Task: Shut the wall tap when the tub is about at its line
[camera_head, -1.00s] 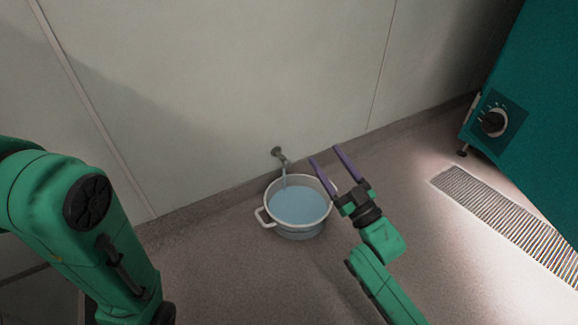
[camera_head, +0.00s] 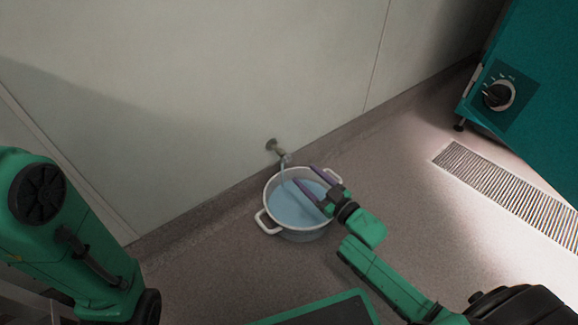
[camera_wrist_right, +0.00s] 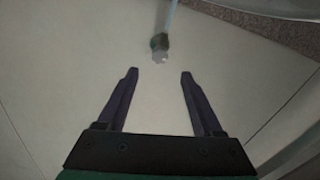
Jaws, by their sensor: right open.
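The wall tap (camera_head: 276,148) sticks out low on the pale wall, and a thin stream of water runs from it. In the right wrist view the tap (camera_wrist_right: 160,44) lies just beyond and between my fingertips, apart from them. The white two-handled tub (camera_head: 267,222) stands on the floor beneath, holding blue water (camera_head: 291,207) below its rim. I cannot make out a fill line. My right gripper (camera_head: 306,176) is open and empty; in the head view its fingers overlap the tub, pointing toward the tap. It also shows in the right wrist view (camera_wrist_right: 159,74). My left gripper is out of view.
A teal cabinet (camera_head: 541,110) with a black dial (camera_head: 497,95) stands at the right. A floor grating (camera_head: 510,190) lies before it. The floor between tub and grating is clear. The wall (camera_head: 190,110) rises directly behind the tub.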

